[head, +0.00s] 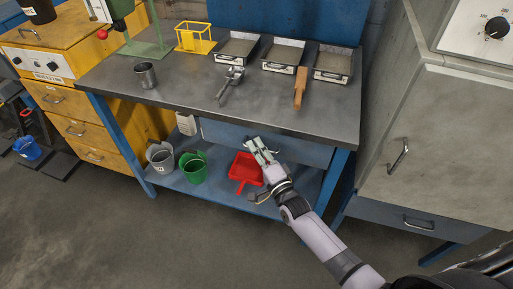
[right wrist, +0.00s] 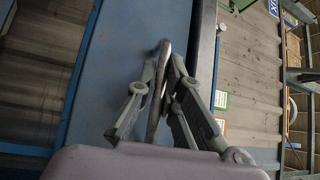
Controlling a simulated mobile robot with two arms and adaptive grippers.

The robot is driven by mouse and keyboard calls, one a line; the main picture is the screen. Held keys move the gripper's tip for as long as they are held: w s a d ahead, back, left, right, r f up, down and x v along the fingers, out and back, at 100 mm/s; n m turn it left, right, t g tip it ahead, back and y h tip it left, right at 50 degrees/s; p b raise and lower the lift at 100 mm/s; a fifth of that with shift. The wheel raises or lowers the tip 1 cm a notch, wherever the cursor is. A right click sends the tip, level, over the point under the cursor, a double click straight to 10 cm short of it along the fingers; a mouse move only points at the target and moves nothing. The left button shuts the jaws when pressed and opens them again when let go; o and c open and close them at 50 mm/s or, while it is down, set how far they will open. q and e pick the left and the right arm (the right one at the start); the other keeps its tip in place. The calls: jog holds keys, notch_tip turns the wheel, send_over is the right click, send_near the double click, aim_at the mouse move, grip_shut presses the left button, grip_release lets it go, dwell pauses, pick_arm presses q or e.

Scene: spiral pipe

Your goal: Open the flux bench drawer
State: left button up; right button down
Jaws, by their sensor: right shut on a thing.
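The flux bench is a workbench with a dark grey top (head: 190,95) and blue legs in the head view. Its wide blue drawer (head: 305,150) is under the top's front edge and looks closed, with no open inside showing. My right gripper (head: 260,148) is at the drawer front, its arm coming from the lower right. In the right wrist view its fingers (right wrist: 165,85) are shut on the metal drawer handle (right wrist: 156,95), a bar running between them. The blue drawer front (right wrist: 122,60) fills the middle behind. My left gripper is not in view.
A red dustpan (head: 246,168), a green bucket (head: 194,170) and a grey bucket (head: 160,157) stand on the lower shelf. Metal trays (head: 283,58), a scoop (head: 230,82) and a cup (head: 146,75) are on the top. A grey cabinet (head: 440,150) stands right; floor in front is clear.

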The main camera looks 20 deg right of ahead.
jog(key=shift+s, duration=0.1)
jog(key=s+a+p, duration=0.2)
jog(key=s+a, duration=0.6)
jog(key=s, duration=0.4)
jog(key=s+a+p, duration=0.2)
jog(key=s+a, duration=0.7)
jog(key=s, duration=0.4)
jog(key=shift+f, duration=0.1)
jog(key=c, duration=1.7)
grip_release()
jog(key=v, duration=1.2)
